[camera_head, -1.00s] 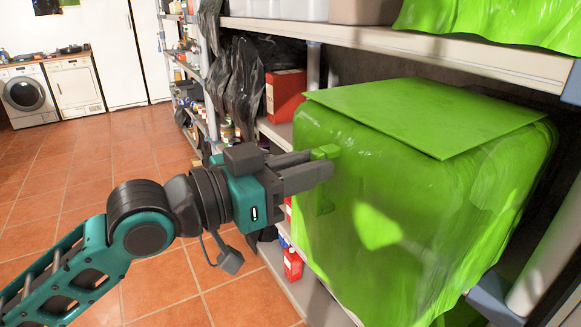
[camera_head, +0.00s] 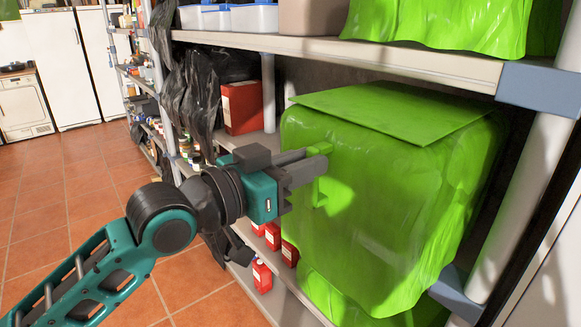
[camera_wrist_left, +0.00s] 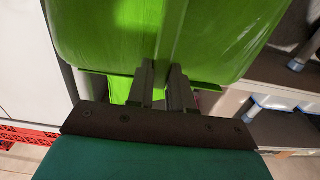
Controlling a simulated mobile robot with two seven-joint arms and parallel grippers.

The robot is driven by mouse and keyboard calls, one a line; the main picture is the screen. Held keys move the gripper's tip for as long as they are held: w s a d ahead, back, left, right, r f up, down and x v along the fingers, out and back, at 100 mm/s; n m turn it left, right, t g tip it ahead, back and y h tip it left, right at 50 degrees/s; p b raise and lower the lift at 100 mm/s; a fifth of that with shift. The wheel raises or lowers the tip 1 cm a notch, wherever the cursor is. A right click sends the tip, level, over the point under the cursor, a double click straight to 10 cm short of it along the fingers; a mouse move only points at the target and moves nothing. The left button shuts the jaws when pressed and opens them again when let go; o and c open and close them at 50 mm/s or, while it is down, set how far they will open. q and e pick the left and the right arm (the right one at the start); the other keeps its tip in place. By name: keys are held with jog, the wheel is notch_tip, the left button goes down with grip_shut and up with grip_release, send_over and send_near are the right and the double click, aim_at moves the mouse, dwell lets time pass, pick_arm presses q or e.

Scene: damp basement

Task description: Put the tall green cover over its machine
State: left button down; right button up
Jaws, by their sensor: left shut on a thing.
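The tall green cover (camera_head: 400,190) is a glossy, boxy sheet with a flat square panel on top and a small green handle (camera_head: 320,190) on its near left side. It is at the middle level of a grey shelf rack, its lower edge hanging in front of the shelf. My left gripper (camera_head: 316,160) is shut on that handle. In the left wrist view the cover (camera_wrist_left: 100,35) fills the upper part, right at the fingers (camera_wrist_left: 163,85). No machine shows; what is under the cover is hidden. My right gripper is not in view.
Another green cover (camera_head: 440,20) hangs on the upper shelf (camera_head: 400,58). A white post (camera_head: 520,190) stands close on the right. A red box (camera_head: 242,105) and black plastic bags (camera_head: 190,80) are on the left. Tiled floor (camera_head: 80,190) is open at left.

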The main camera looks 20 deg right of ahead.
pick_arm(q)
jog(key=shift+x, duration=2.6)
jog(key=shift+f, duration=0.15)
jog(key=shift+f+b, duration=0.4)
jog(key=shift+b, duration=0.05)
jog(key=shift+d, duration=0.15)
jog(key=b+x, duration=0.6)
jog(key=x, duration=0.6)
